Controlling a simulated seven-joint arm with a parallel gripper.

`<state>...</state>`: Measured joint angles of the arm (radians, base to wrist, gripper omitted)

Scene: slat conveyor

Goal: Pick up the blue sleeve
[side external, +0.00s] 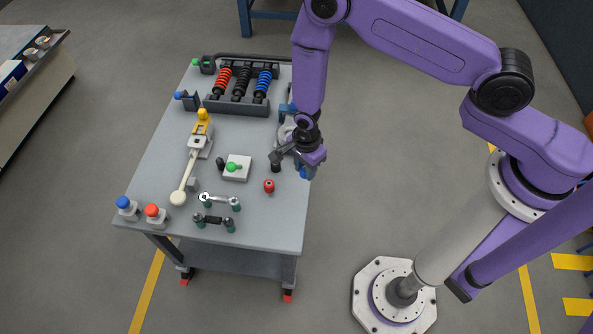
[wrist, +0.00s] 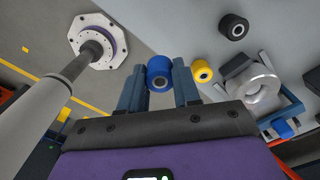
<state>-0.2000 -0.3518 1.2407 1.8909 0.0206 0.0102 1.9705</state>
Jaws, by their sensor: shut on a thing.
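The blue sleeve (wrist: 160,72) is a short blue roller with a dark hub. In the wrist view it sits between the two blue-grey fingers of my gripper (wrist: 159,68), which is shut on it. In the side external view my gripper (side external: 304,170) is at the right edge of the table, with a little of the blue sleeve showing under it. I cannot tell whether the sleeve is touching the tabletop.
Close by are a yellow sleeve (wrist: 202,71), a black sleeve (wrist: 233,26) and a silver ring (wrist: 262,91). The table (side external: 165,145) also carries a rack of coloured springs (side external: 236,106), a lever (side external: 187,178), a green-knobbed block (side external: 241,174) and a red piece (side external: 269,186).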

